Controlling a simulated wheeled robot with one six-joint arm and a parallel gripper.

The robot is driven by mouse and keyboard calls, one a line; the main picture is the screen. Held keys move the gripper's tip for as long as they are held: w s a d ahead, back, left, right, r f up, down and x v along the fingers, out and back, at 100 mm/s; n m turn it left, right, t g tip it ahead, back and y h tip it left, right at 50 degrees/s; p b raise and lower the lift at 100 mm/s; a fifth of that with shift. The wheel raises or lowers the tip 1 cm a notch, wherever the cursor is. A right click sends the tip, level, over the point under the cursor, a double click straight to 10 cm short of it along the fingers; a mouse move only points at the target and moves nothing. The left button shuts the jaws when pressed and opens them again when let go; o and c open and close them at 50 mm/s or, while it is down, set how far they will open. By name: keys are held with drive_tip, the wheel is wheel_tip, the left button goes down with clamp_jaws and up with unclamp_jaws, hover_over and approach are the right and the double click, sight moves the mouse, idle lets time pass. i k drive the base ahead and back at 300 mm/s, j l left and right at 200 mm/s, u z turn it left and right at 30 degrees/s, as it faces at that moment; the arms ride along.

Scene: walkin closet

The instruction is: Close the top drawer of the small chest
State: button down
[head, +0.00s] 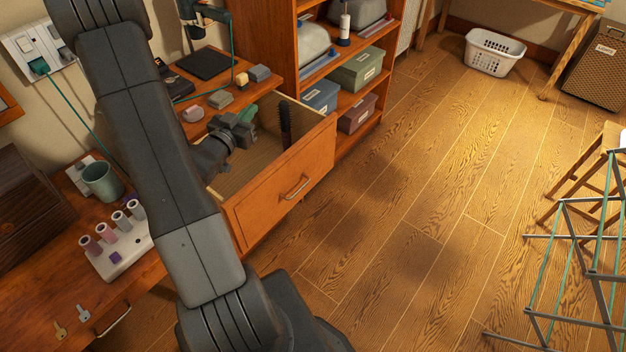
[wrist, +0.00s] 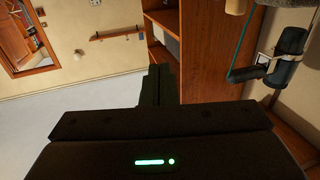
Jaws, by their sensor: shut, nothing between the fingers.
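The small chest (head: 226,73) is a wooden unit at the left in the head view. Its top drawer (head: 262,214) is pulled well out, with a metal handle (head: 297,187) on its front. A dark brush (head: 285,124) stands up inside, near the far side, and something green (head: 249,112) shows behind my gripper. My gripper (head: 243,130) is over the open drawer, behind its front panel; I cannot tell how deep it reaches. In the wrist view its dark fingers (wrist: 160,86) are together with nothing between them. The drawer is out of the wrist view.
A wooden shelf (head: 283,44) with lidded boxes stands just beyond the drawer. A green cup (head: 102,181), a spool rack (head: 123,252) and keys (head: 82,312) lie on the near wooden top. A drying rack (head: 595,269) stands at right. The floor (head: 430,200) before the drawer is clear.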

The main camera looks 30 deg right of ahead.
sight(264, 182)
drive_tip(key=k+j, duration=0.15)
drive_tip(key=j, duration=0.2)
drive_tip(key=k+j, duration=0.2)
drive_tip(key=j, duration=0.15)
drive_tip(key=k+j, duration=0.15)
drive_tip(key=j, duration=0.2)
drive_tip(key=k+j, duration=0.15)
drive_tip(key=j, duration=0.2)
